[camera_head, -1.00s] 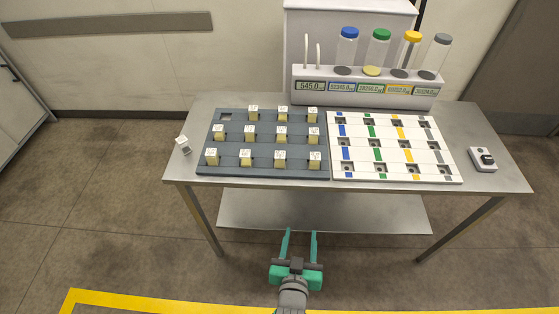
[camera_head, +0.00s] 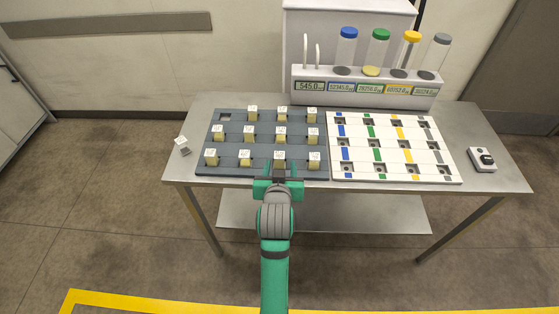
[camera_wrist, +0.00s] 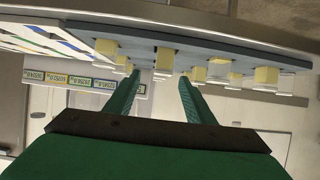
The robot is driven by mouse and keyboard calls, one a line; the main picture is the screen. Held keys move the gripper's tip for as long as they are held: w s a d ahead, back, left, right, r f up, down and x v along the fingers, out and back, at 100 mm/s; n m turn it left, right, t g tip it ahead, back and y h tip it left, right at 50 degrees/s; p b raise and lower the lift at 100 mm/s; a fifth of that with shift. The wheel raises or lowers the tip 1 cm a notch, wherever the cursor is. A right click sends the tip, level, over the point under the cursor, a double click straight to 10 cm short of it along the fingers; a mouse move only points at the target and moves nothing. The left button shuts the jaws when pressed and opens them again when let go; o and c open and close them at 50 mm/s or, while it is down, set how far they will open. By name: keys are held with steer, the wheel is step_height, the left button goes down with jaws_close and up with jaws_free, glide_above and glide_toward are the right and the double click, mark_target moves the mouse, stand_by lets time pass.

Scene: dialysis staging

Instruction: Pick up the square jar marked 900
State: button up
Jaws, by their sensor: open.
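Several small square cream jars with white tops stand in rows on the dark grey tray (camera_head: 262,166); their marks are too small to read, so I cannot tell which is 900. One jar (camera_head: 182,146) lies tilted on the bare table left of the tray. My gripper (camera_head: 279,172) is open at the tray's front edge, close to a front-row jar (camera_head: 280,155). In the upside-down wrist view, my gripper's fingers (camera_wrist: 157,84) are apart and empty, with a jar (camera_wrist: 165,58) beyond and between their tips.
The tray's back-left slot (camera_head: 225,117) is empty. A white board (camera_head: 395,177) with coloured stripes and dark slots lies to the right. Behind it stands a display rack (camera_head: 315,94) with capped tubes. A small grey device (camera_head: 483,158) sits at the table's (camera_head: 510,182) right end.

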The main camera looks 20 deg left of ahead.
mark_target(279, 160)
steer(key=x, duration=0.8)
steer(key=shift+s+a+f, duration=0.1)
steer(key=shift+a+f, duration=0.2)
steer(key=c, duration=1.2)
